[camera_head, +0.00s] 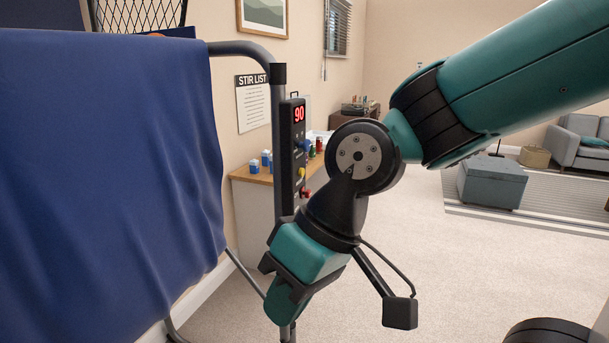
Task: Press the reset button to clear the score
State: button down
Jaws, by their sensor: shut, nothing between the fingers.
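A narrow black score box (292,145) is fixed to the grey metal post (278,105), left of centre. Its red display (299,114) reads 90. Below the display, a yellow button (301,172) and a red button (305,191) show on its side face. The small labels are too small to read, so I cannot tell which button is the reset. My gripper (284,306) is shut and empty, pointing down and left, below the box and in front of the post's lower part. It hides part of the box's lower end.
A blue cloth (100,170) hangs on the metal frame at left. Behind the box, a cabinet (255,215) carries small blue-and-white cartons (266,158). A grey ottoman (492,182) stands on a striped rug at far right. Open carpet (455,265) lies right of my gripper.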

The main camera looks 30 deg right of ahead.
jog(key=w+f+m+t+y+b, duration=0.1)
jog(key=w+m+t+y+b, duration=0.2)
jog(key=w+m, duration=0.6)
jog(key=m+t+h+b, duration=0.1)
jog(key=m+t+h, duration=0.2)
jog(key=m+t, duration=0.95)
send_near(303, 172)
jog(key=s+a, duration=0.2)
jog(key=a, duration=0.7)
jog(key=w+d+f+m+t+h+b, duration=0.1)
jog(key=d+m+t+h, duration=0.1)
jog(key=d+m+h, duration=0.6)
jog(key=d+m, duration=0.3)
jog(key=d, duration=0.3)
jog(key=shift+w, duration=0.2)
jog(key=shift+w, duration=0.1)
jog(key=w+a+p, duration=0.5)
jog(key=w+p, duration=0.1)
jog(key=p, duration=0.3)
jog(key=shift+w, duration=0.4)
